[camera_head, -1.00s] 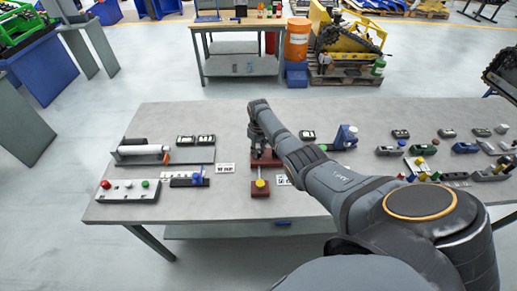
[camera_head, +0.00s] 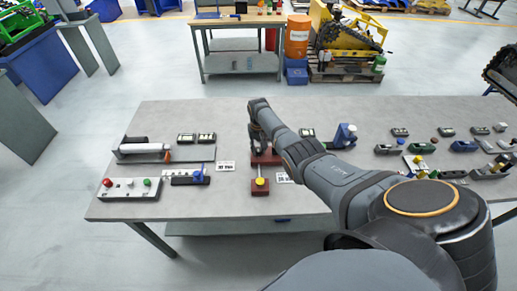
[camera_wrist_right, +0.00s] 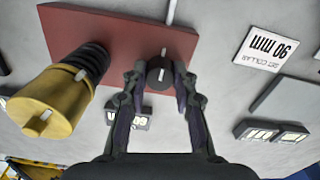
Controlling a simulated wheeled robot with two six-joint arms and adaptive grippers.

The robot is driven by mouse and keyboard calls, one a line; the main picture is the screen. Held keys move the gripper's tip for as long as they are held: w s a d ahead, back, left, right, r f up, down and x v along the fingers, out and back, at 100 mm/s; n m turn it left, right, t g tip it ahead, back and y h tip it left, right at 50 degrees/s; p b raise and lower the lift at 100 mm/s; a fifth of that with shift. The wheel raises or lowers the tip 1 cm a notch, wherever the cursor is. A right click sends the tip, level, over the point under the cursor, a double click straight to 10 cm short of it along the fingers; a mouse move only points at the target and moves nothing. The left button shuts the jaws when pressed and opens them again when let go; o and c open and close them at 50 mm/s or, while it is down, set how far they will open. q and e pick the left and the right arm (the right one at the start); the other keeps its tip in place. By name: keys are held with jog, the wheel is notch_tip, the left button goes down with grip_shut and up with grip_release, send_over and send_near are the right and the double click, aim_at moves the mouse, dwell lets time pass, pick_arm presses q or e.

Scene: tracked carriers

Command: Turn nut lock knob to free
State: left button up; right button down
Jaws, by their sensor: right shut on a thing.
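A dark round knob (camera_wrist_right: 159,70) with a pale line across it sits at the edge of a dark red block (camera_wrist_right: 115,38) in the right wrist view. My right gripper (camera_wrist_right: 160,88) has its two fingers shut on this knob from both sides. A yellow cylinder with a black ribbed collar (camera_wrist_right: 58,95) stands to the left of the fingers, apart from them. In the head view my right gripper (camera_head: 261,148) is over the red block (camera_head: 268,158), and my forearm hides part of it. A yellow-topped part (camera_head: 260,182) shows just in front. My left gripper is not in view.
A white label card (camera_wrist_right: 272,47) lies right of the red block in the wrist view. On the grey table (camera_head: 225,205), a button box (camera_head: 130,188) and a blue-handled fixture (camera_head: 190,177) stand left; several small parts crowd the right. The table's front middle is clear.

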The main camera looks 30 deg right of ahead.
aim_at(259, 149)
jog(key=c, duration=1.1)
grip_release()
jog(key=shift+o, duration=0.2)
notch_tip(259, 149, up, 12)
